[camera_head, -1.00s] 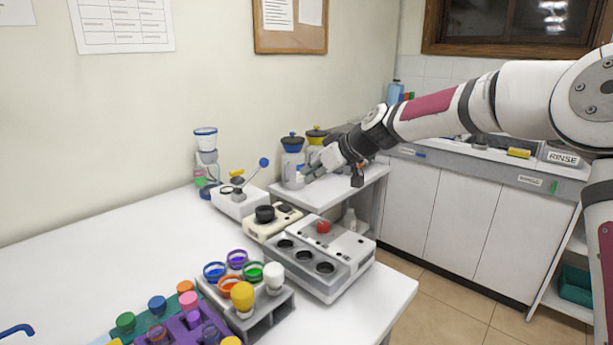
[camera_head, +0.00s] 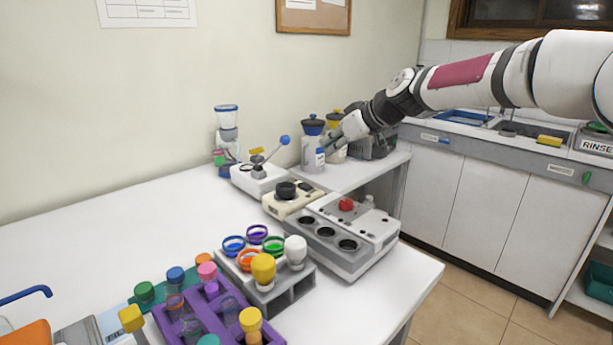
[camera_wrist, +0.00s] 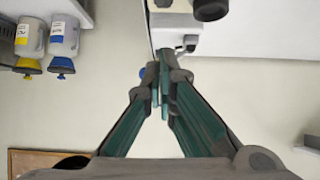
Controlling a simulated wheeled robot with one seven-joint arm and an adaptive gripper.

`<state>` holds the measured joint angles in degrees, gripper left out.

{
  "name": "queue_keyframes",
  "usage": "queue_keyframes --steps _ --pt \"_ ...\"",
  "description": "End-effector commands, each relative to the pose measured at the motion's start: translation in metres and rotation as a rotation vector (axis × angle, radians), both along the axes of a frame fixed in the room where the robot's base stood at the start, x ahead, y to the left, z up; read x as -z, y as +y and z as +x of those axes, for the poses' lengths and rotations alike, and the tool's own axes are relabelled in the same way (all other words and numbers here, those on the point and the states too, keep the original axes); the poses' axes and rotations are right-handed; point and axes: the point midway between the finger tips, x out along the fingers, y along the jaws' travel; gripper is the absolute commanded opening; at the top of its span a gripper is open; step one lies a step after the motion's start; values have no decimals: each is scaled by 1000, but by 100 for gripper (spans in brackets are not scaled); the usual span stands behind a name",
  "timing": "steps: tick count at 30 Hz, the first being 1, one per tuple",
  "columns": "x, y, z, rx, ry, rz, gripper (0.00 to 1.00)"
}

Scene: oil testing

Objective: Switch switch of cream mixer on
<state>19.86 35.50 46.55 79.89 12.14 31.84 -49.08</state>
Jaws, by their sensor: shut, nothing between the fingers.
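The cream mixer is likely the cream-coloured box (camera_head: 290,207) with a round black cup (camera_head: 286,190) on top, standing between a white lever device and a grey machine. A small dark patch shows on its top, but I cannot tell whether it is the switch or how it is set. My gripper (camera_head: 327,148) is beyond the mixer, raised by the blue-lidded bottle, and apart from the mixer. In the wrist view my gripper (camera_wrist: 161,95) has its green-lined fingers together with nothing between them. A black round part (camera_wrist: 211,8) is cut off at the top edge there.
The grey machine (camera_head: 357,262) with a red knob (camera_head: 346,205) stands right of the mixer. The white device (camera_head: 258,180) with a blue-ball lever stands left of it. A blue-lidded bottle (camera_head: 313,126) and a yellow-lidded bottle are close to my gripper.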

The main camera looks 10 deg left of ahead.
Motion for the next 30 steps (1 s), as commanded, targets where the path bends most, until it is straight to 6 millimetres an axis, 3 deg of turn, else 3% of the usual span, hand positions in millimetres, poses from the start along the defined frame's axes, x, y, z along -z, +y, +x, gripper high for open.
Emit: queue_keyframes --steps 10,23,30 --pt "13 13 8 -2 3 1 0" --pt "64 64 48 -2 2 0 0" --pt "94 66 51 0 2 1 0"
